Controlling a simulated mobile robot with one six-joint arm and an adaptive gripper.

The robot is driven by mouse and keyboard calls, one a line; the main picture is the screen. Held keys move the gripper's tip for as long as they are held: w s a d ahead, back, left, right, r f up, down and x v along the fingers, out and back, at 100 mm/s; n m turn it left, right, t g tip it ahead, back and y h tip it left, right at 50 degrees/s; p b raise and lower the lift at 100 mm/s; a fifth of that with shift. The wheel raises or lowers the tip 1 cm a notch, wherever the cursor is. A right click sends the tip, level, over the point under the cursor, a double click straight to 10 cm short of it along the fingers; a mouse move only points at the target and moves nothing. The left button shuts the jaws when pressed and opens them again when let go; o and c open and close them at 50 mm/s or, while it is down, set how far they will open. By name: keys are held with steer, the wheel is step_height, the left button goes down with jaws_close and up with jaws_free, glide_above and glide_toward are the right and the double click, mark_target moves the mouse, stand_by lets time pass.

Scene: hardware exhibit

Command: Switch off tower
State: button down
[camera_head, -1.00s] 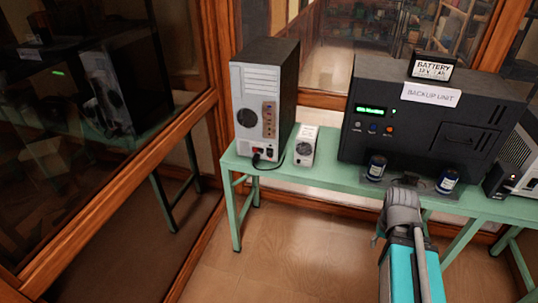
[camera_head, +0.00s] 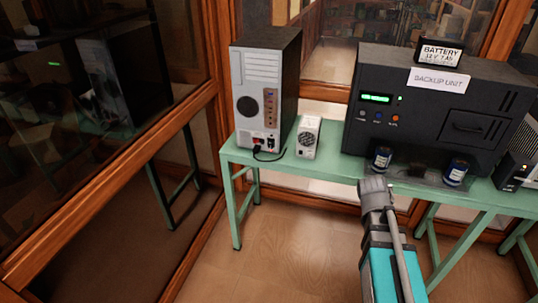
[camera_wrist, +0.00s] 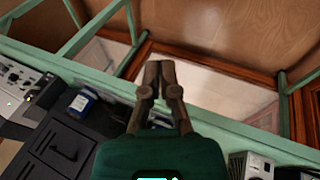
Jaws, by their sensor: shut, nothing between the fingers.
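The tower (camera_head: 258,85) is a computer case with a light grey back face and dark sides. It stands upright at the left end of the green table (camera_head: 300,170). A small red part (camera_head: 258,140), which looks like a switch, shows low on its back face, next to a plugged-in black cable. Its on or off position is too small to tell. My gripper (camera_wrist: 159,66) is shut and empty in the wrist view, over the table's edge by the backup unit. In the head view my arm reaches up in front of the table, right of the tower, and the fingertips cannot be made out.
A small white box (camera_head: 308,137) stands right of the tower. The black backup unit (camera_head: 440,110), with a lit green display, stands further right, with two dark blue cans (camera_head: 381,158) in front. Wooden-framed glass is behind and left. The floor before the tower is clear.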

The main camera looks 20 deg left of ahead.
steer(key=w+a+f+n+t+h+b, duration=0.25)
steer(key=w+a+t+b, duration=0.3)
steer(key=w+b, duration=0.35)
steer(key=n+t+y+b, duration=0.7)
steer(key=n+t+b, duration=0.75)
steer(key=b, duration=0.45)
glide_toward(271, 142)
steer(key=v, duration=0.6)
steer(key=shift+s+r+g, duration=0.2)
steer(key=shift+g, duration=0.1)
steer(key=shift+w+a, duration=0.1)
steer(key=shift+w, duration=0.05)
steer(key=p+x, duration=0.4)
steer(key=x, duration=0.9)
steer(key=shift+w+r+p, duration=0.15)
steer(key=shift+w+p, duration=0.15)
steer(key=shift+p, duration=0.05)
